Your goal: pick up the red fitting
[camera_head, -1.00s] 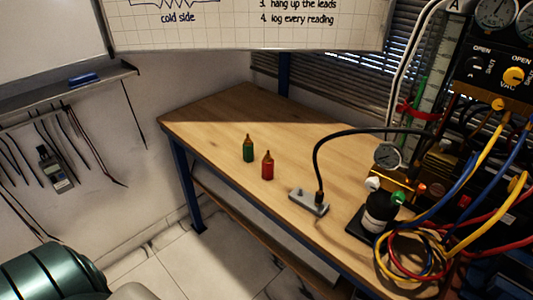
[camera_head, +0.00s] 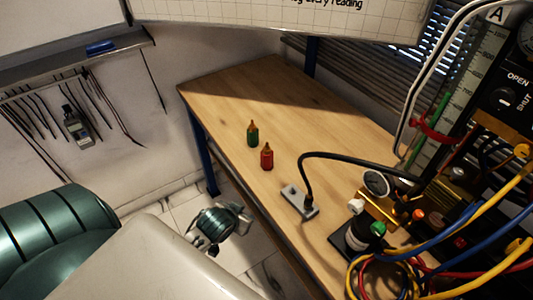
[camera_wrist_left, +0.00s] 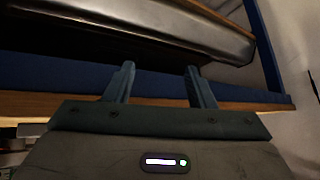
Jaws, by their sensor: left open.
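The red fitting (camera_head: 267,157) is a small upright red cylinder with a brass tip on the wooden bench (camera_head: 232,95). A similar green fitting (camera_head: 252,134) stands just behind it, to the left. My left arm comes in from the lower left in the head view, below and in front of the bench; its fingertips are hard to make out there. In the left wrist view my left gripper (camera_wrist_left: 160,84) is open with nothing between its two fingers, facing the bench's edge and blue frame. The fittings do not show in that view. My right gripper is not in view.
A grey block (camera_head: 299,200) with a black hose plugged in lies right of the red fitting. The bench's back left is clear.

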